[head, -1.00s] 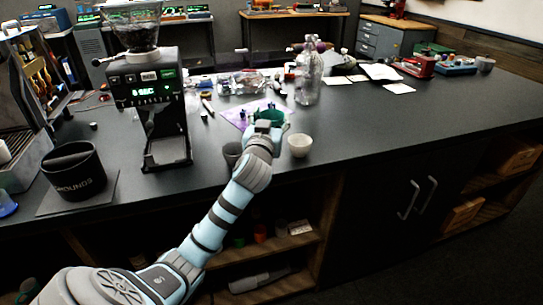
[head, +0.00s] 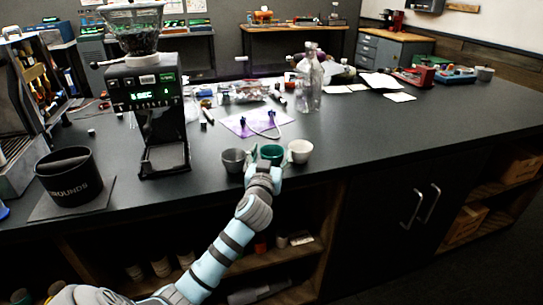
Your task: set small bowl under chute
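Three small bowls stand in a row near the counter's front edge: a grey one (head: 233,160), a green one (head: 271,153) and a white one (head: 300,150). My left gripper (head: 272,170) is at the near side of the green bowl. Its fingers are small and partly hidden by the wrist, so I cannot tell whether it is open or touching the bowl. The grinder (head: 150,100) stands to the left with its lit display, and its chute area is above a black base (head: 165,160). My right gripper is not in view.
A black grounds bin (head: 70,176) stands on a mat at the left. A purple sheet (head: 243,124) with blue-tipped tubing lies behind the bowls. Clear bottles (head: 309,85) stand farther back. The counter right of the bowls is clear.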

